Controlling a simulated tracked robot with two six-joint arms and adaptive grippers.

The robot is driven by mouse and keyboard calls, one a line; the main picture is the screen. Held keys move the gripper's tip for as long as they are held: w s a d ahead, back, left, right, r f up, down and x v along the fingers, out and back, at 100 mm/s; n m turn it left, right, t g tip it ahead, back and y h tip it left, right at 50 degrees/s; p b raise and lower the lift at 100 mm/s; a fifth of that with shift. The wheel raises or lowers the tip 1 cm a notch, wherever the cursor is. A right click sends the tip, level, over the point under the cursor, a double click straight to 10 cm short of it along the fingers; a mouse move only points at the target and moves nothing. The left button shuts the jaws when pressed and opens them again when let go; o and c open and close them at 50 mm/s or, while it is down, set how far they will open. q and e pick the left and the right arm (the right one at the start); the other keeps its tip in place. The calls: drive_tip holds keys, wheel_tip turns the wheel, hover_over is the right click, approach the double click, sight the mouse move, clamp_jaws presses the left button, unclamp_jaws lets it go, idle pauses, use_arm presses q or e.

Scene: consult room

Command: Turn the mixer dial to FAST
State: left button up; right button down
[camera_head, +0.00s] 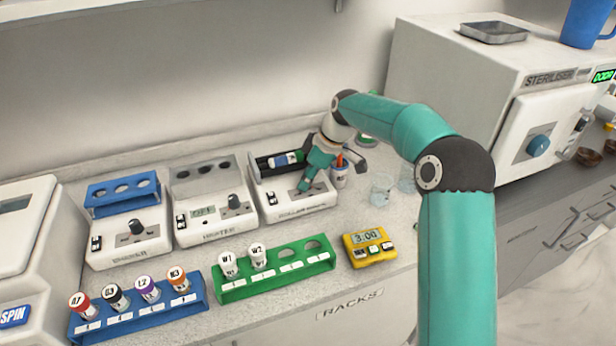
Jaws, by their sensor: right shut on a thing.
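The mixer (297,206) is the white unit at the right end of a row of three small machines on the counter. A tube (283,159) with a blue and white label lies on its dark rollers. My right gripper (308,184) reaches down to the mixer's front panel and is shut on the dial there. The fingers hide the dial, so I cannot tell its setting. The mixer's front label is too small to read surely. My left gripper is not in view.
Two machines with dials, a shaker (128,246) and a heater (213,221), stand left of the mixer. A blue rack (140,320) and a green rack (275,285) hold tubes in front. A yellow timer (368,247), glass beakers (382,188) and a steriliser (480,80) are to the right.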

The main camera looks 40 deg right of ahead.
drive_tip(key=shift+f, duration=0.1)
drive_tip(key=c, duration=0.9)
unclamp_jaws()
drive_tip(key=shift+d+r, duration=0.1)
drive_tip(key=shift+r, duration=0.25)
drive_tip(key=v, duration=1.1)
drive_tip(key=shift+r, duration=0.15)
